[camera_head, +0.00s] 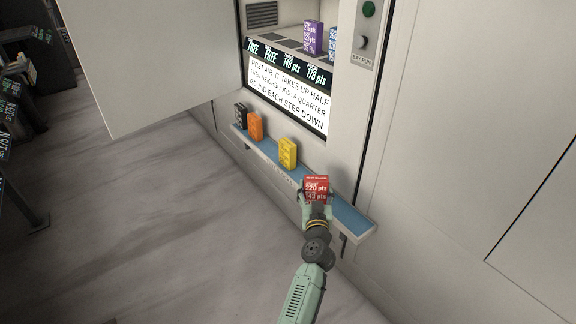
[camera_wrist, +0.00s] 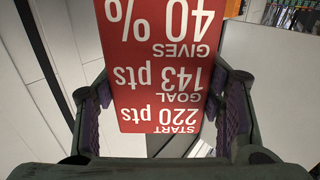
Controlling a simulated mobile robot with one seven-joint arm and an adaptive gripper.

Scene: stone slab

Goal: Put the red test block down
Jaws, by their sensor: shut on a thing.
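The red test block (camera_head: 316,186) is in my gripper (camera_head: 316,198) in the head view, in front of and above the right part of a blue-topped shelf (camera_head: 350,217). In the wrist view the red block (camera_wrist: 160,70) fills the middle, with its printed text upside down. The fingers of my gripper (camera_wrist: 162,115) stand on both its sides. I cannot tell whether the block touches the shelf.
On the shelf stand a black block (camera_head: 240,115), an orange block (camera_head: 255,127) and a yellow block (camera_head: 288,153). Bare shelf shows right of the red block. Above, a cabinet bay holds a purple block (camera_head: 312,37) and a blue block (camera_head: 332,45). An open door (camera_head: 150,60) hangs at left.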

